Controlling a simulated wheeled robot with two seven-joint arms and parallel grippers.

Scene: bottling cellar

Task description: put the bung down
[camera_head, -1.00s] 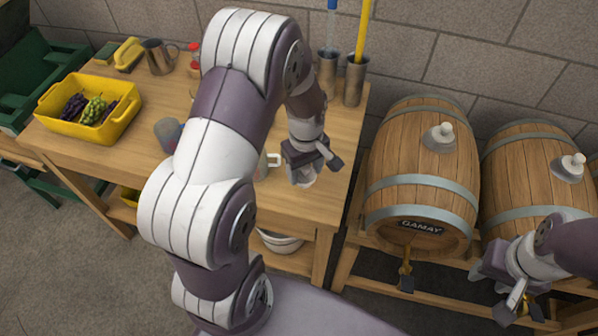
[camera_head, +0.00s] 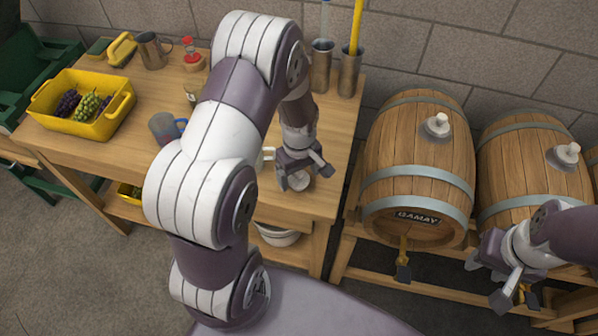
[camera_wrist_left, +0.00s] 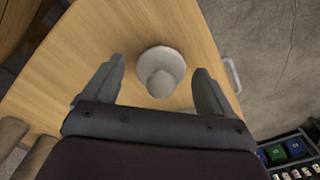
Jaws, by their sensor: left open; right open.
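A pale grey bung with a round flat disc and a knob (camera_wrist_left: 161,70) stands on the wooden bench top in the left wrist view. My left gripper (camera_wrist_left: 160,70) is open, with one finger on each side of the bung and a gap to each. In the head view the bung (camera_head: 300,181) shows partly between the fingers of my left gripper (camera_head: 303,177), near the bench's right end. My right gripper (camera_head: 487,281) is open and empty, in front of the right barrel (camera_head: 520,165).
The bench (camera_head: 318,200) also carries a yellow tub (camera_head: 58,112) of grapes, a metal jug (camera_head: 151,50), a cup (camera_head: 163,128) and tall metal beakers (camera_head: 350,75). The GAMAY barrel (camera_head: 410,165) and the right barrel each have a pale bung on top (camera_head: 437,126) (camera_head: 563,156).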

